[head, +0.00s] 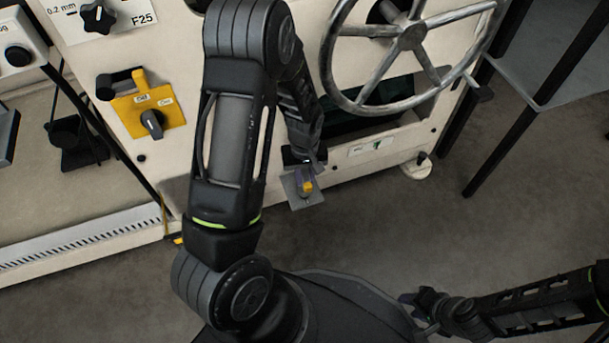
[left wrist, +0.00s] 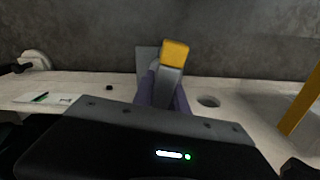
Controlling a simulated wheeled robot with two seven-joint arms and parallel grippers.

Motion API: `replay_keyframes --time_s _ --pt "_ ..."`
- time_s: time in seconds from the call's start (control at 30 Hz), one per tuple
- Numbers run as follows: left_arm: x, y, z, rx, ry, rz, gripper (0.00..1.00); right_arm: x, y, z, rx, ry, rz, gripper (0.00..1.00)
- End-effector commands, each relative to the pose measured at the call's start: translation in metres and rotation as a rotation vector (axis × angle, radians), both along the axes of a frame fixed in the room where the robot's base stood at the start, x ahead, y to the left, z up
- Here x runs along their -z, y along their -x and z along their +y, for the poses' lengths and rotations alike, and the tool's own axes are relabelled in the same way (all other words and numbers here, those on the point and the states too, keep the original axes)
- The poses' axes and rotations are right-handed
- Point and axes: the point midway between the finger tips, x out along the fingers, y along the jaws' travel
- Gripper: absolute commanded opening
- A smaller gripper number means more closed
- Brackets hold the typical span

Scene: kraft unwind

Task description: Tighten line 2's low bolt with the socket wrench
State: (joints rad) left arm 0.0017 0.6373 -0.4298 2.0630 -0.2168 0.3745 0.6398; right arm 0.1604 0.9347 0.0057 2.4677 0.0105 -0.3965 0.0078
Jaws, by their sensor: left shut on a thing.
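My left gripper (head: 304,168) is in front of the cream machine's lower panel, below the handwheel. It is shut on a grey tool with a yellow end (head: 307,186), which seems to be the socket wrench. In the left wrist view the yellow end (left wrist: 174,54) stands out beyond the purple-grey fingers (left wrist: 162,95). A flat grey plate (head: 291,188) shows right beside the tool. I cannot make out the low bolt for certain; the tool and gripper may hide it. My right gripper (head: 424,300) is low at the right, away from the machine, its fingers too small to read.
A spoked metal handwheel (head: 411,38) stands above and right of my left gripper. A yellow switch plate (head: 148,110) is on the panel to the left. Dark frame legs (head: 520,115) stand at the right. The grey floor (head: 440,220) in front is clear.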

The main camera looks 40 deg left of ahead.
Motion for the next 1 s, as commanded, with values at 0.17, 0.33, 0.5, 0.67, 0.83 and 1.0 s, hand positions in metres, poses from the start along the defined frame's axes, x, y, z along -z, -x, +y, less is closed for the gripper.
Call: replay_keyframes --time_s 0.17,0.33,0.5,0.67,0.83,1.0 --pt "-0.0003 -0.0004 0.0003 0.021 0.000 -0.001 0.00 -0.0001 -0.0001 -0.0001 0.000 0.000 0.000 0.36" --pt "-0.0004 -0.0004 0.0003 0.073 0.000 -0.001 0.00 -0.0007 0.0000 -0.0001 0.000 0.000 0.000 0.36" --pt "0.0000 -0.0004 0.0006 0.220 0.000 -0.001 0.00 -0.0015 0.0000 0.0000 0.000 0.000 0.000 0.36" --pt "0.0001 -0.0006 0.0004 0.221 0.000 -0.001 0.00 -0.0014 0.0000 0.0000 0.000 0.000 0.000 0.36" --pt "0.0001 -0.0005 0.0002 0.306 0.000 -0.001 0.00 -0.0023 0.0000 0.0000 0.000 0.000 0.000 0.36" --pt "0.0007 -0.0004 0.0004 0.423 0.000 -0.001 0.00 -0.0029 0.0000 0.0000 0.000 0.000 0.000 0.36"
